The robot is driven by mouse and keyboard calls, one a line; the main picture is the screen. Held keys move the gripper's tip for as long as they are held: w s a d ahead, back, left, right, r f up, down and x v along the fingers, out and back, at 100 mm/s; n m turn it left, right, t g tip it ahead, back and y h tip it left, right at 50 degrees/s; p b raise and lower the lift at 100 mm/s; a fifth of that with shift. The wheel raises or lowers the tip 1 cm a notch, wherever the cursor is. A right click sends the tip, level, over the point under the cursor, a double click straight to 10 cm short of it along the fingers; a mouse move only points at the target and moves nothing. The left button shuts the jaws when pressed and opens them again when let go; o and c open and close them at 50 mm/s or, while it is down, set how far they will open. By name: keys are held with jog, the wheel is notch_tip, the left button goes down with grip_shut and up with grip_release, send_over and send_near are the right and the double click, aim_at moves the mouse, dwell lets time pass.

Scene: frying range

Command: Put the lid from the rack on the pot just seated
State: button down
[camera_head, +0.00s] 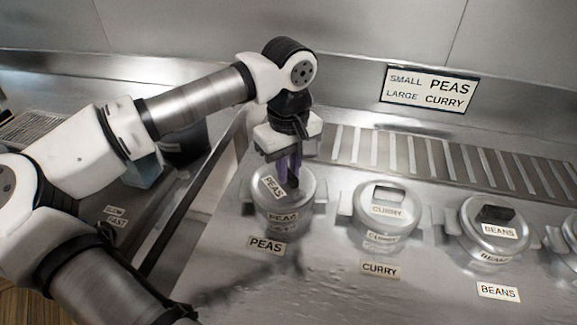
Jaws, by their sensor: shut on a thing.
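The peas pot (284,212) stands at the left end of the row on the steel counter, behind a PEAS label. A round metal lid (268,199) with its own PEAS label is at the pot's mouth. My gripper (291,182) points down over this lid, its fingers shut at the lid's centre. The handle there is hidden by the fingers. The lid looks level over the pot, but I cannot tell whether it rests fully on the rim.
The curry pot (386,222) and beans pot (487,250) stand to the right, both lidded, and another is cut off by the edge. A slotted metal strip (430,158) runs behind. A sign (431,89) reads small peas, large curry. The front counter is clear.

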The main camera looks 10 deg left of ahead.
jog(key=c, duration=0.8)
grip_release()
jog(key=shift+c, duration=0.2)
jog(key=shift+r+p, duration=2)
jog(key=shift+r, duration=1.55)
